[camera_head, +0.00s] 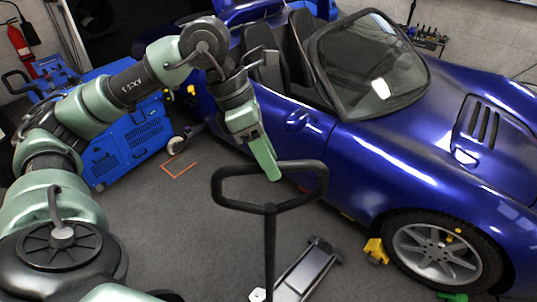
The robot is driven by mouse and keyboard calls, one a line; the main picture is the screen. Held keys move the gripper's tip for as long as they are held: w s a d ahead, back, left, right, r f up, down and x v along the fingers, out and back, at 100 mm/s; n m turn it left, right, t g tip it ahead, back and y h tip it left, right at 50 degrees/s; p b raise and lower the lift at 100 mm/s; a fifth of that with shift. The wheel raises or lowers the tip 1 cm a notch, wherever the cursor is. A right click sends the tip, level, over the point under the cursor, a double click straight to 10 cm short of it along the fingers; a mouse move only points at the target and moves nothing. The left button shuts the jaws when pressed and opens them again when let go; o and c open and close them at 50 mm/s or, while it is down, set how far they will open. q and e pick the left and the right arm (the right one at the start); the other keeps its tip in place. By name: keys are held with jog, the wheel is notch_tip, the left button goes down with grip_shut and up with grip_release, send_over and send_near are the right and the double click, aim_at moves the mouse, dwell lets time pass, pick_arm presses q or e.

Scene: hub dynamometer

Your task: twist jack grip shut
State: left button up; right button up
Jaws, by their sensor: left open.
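The jack grip (238,204) is a black loop handle on top of an upright black post (269,250). The jack body (306,271) is low and grey, on the floor at the bottom centre. My left gripper (272,173) points down at the far bar of the loop, with its green fingers overlapping that bar in the picture. It is open. The gap between the fingers is not clear from this angle, and I cannot tell whether they touch the bar. My right gripper is not in view.
A blue sports car (390,150) fills the right side, close beyond the jack. A yellow block (376,250) is by its front wheel (435,252). A blue dynamometer unit (130,145) stands at the left. Grey floor (190,230) is clear left of the jack.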

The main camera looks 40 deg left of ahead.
pick_arm(q)
grip_shut()
dwell(1.4)
